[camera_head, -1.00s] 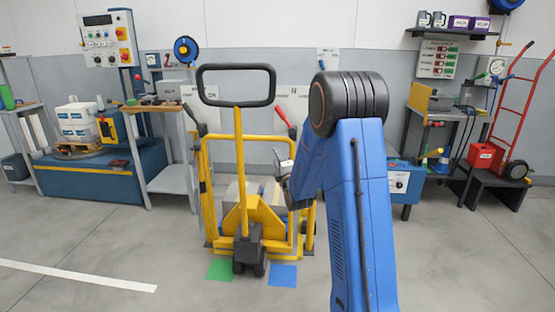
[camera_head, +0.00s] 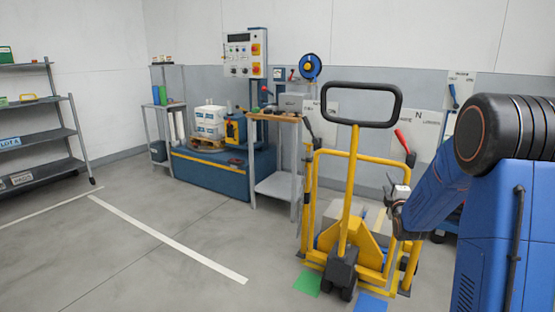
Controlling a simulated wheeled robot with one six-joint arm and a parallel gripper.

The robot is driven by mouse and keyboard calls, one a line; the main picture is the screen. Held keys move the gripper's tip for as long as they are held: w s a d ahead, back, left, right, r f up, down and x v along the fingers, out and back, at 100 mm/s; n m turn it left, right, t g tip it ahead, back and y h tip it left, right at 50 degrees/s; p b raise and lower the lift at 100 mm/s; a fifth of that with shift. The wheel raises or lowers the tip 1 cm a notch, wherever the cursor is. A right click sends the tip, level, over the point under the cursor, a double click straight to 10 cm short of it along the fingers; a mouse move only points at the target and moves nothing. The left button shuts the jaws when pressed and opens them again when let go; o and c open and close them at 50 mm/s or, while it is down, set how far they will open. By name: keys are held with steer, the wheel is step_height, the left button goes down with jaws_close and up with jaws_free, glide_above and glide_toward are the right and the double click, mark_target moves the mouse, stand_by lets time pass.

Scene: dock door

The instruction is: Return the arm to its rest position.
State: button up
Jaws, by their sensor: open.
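My blue arm (camera_head: 498,205) stands at the right edge of the view, bent at its black elbow joint, with the forearm sloping down and away to the left. My gripper (camera_head: 396,197) is at the forearm's far end, small in the picture, in front of the right side of a yellow hand truck (camera_head: 349,225) with a black loop handle. It looks empty and open; its fingertips are hard to make out. I cannot tell whether it touches the truck's frame.
Green (camera_head: 308,282) and blue (camera_head: 370,302) floor patches lie by the truck. A grey workbench (camera_head: 276,187), a blue platform (camera_head: 212,174) with white boxes and a control panel (camera_head: 245,53) stand behind. Dark shelves (camera_head: 38,135) are at far left. The floor at left is clear, with white lines.

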steer(key=s+a+r+m+g+y, duration=0.15)
steer(key=s+a+m+g, duration=0.35)
steer(key=s, duration=0.5)
steer(key=s+a+r+m+g, duration=0.2)
steer(key=s+a+m, duration=0.1)
steer(key=s+a, duration=0.55)
steer(key=s+a+f+m+g, duration=0.1)
steer(key=s+a+m+g, duration=0.1)
steer(key=s, duration=0.9)
steer(key=s+a+f+m+g+y, duration=0.1)
steer(key=s+f+m+g, duration=0.1)
steer(key=s, duration=1)
steer(key=s+a+f+m+g, duration=0.2)
steer(key=s+m+g, duration=0.1)
steer(key=s, duration=0.9)
steer(key=shift+a+m+y, duration=0.3)
steer(key=shift+a+y, duration=0.05)
steer(key=shift+s, duration=0.1)
